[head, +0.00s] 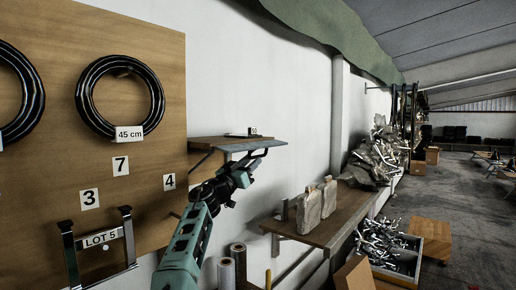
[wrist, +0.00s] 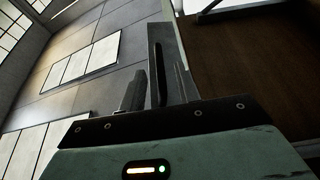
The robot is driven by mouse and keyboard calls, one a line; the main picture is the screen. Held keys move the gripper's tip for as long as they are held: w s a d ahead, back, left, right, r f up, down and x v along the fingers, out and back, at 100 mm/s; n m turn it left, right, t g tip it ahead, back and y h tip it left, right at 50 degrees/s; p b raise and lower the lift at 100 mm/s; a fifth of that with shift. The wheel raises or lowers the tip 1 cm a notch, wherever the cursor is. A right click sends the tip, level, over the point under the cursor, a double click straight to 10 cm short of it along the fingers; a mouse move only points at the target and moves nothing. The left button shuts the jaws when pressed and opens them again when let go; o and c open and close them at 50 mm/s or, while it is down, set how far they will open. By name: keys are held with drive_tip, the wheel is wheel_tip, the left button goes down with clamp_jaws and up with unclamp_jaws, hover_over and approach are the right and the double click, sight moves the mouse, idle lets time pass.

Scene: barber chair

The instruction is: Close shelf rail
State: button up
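The wall shelf (head: 205,141) has a brown wooden top. A grey strip, which looks like its rail (head: 252,147), runs along its front edge and seems tilted outward. My gripper (head: 258,158) is just below and in front of this strip, at its right part, with its fingers apart. In the wrist view, the gripper (wrist: 157,88) shows two dark fingers with a gap between them. A dark grey upright panel, probably the rail (wrist: 160,38), rises behind and between the fingers. I cannot tell whether a finger touches it.
A small dark item (head: 238,135) lies on the shelf. A lower wooden shelf (head: 318,228) carries two beige bags (head: 309,212). A wooden board (head: 150,50) with black rings stands at the left. Open floor lies at the far right.

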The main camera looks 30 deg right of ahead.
drive_tip(key=p+x, duration=0.2)
drive_tip(key=x, duration=0.2)
drive_tip(key=shift+w+d+r, duration=0.15)
drive_tip(key=shift+d, duration=0.2)
clamp_jaws()
